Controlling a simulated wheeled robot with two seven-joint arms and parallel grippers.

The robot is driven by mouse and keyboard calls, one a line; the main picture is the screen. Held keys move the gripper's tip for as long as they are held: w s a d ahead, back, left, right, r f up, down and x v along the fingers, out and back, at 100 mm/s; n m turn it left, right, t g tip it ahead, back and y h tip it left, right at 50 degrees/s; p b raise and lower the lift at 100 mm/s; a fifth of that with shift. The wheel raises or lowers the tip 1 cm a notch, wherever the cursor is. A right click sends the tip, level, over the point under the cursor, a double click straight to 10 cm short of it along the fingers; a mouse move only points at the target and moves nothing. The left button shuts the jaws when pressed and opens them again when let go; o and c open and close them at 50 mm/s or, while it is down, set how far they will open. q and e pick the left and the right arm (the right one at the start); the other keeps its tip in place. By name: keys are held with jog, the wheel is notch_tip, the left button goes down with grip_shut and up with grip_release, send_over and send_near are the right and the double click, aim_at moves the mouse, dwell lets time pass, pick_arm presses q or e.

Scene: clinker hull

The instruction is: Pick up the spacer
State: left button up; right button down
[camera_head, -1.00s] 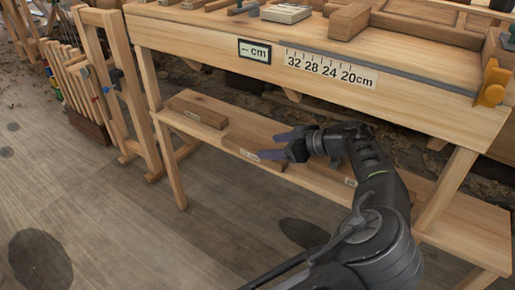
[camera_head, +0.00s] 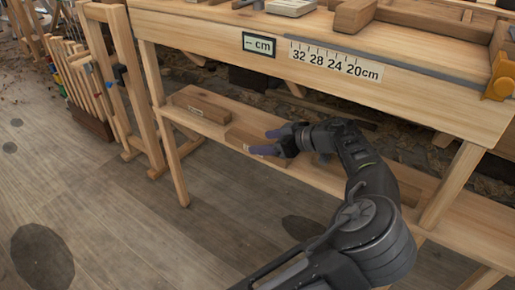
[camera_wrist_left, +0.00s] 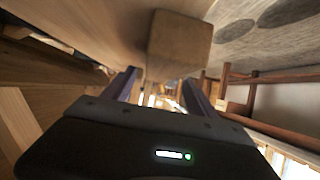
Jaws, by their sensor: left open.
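Wooden spacer blocks with small white labels lie on the lower shelf (camera_head: 330,177) of the workbench. One spacer (camera_head: 201,106) is at the left end. A middle spacer (camera_head: 237,134) lies to its right, partly hidden by my left gripper (camera_head: 268,141). The labels are too small to read. My left gripper is open, its two dark fingers reaching left at the middle spacer. In the left wrist view, a wooden block (camera_wrist_left: 180,40) is just ahead of the open fingers (camera_wrist_left: 160,85); I cannot tell whether they touch it. My right gripper is out of view.
The bench top (camera_head: 430,90) overhangs the shelf and carries a cm scale (camera_head: 335,61) on its front. A bench leg (camera_head: 177,170) stands left of the shelf, another (camera_head: 452,185) at the right. A tool rack (camera_head: 85,88) stands at the left. The floor in front is clear.

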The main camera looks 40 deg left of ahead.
aim_at(258, 142)
pick_arm(q)
jog(key=x, duration=0.3)
jog(key=shift+a+f+b, duration=0.1)
jog(key=shift+a+b, duration=0.1)
jog(key=shift+b, duration=0.15)
jog(key=shift+c, duration=0.5)
grip_shut()
